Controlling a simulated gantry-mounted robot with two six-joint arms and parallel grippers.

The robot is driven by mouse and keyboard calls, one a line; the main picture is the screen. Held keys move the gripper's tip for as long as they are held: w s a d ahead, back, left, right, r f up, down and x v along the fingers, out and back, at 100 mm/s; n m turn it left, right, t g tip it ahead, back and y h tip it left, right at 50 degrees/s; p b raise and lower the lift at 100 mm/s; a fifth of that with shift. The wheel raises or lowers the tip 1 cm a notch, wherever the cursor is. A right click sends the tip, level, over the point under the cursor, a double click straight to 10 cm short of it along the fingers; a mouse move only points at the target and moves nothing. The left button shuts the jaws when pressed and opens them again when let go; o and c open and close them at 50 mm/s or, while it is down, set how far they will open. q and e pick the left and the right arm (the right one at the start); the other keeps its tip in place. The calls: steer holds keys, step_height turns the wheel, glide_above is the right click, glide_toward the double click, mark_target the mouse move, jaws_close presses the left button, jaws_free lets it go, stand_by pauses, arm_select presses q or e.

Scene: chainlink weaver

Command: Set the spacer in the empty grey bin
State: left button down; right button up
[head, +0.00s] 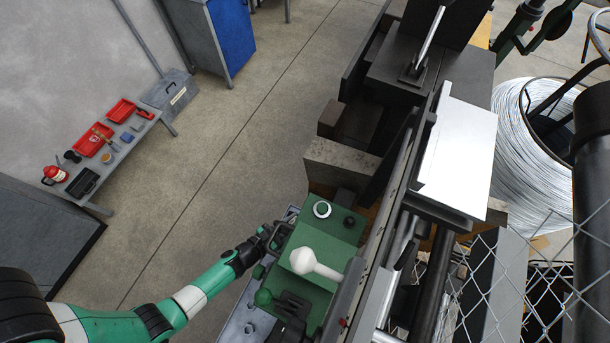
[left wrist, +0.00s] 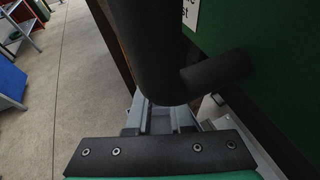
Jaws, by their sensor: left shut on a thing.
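My left gripper (head: 274,238) is at the left side of the green machine housing (head: 335,220) in the head view. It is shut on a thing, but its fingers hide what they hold. In the left wrist view a dark cylinder (left wrist: 165,55) with a side stub fills the upper middle; I cannot tell whether it is held. A grey bin (head: 234,328) lies below the gripper along the machine's left side. Grey bin walls also show in the left wrist view (left wrist: 134,116). I cannot pick out the spacer for certain. My right gripper is not in view.
A wire coil (head: 520,135) and chain-link mesh (head: 500,285) are at the right. A bench (head: 125,150) with red trays stands at the left. The floor between is clear.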

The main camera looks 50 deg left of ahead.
arm_select(q)
steer(key=shift+d+f, duration=0.15)
steer(key=shift+f, duration=0.1)
steer(key=shift+s+f, duration=0.1)
step_height(320, 180, down, 3)
steer(key=b, duration=0.2)
steer(key=shift+f+b, duration=0.15)
steer(key=shift+b, duration=0.25)
step_height(320, 180, down, 4)
steer(key=b, duration=0.3)
steer(key=shift+f, duration=0.25)
steer(key=shift+f+b, duration=0.65)
steer(key=shift+b, duration=0.15)
steer(key=c, duration=0.8)
jaws_free()
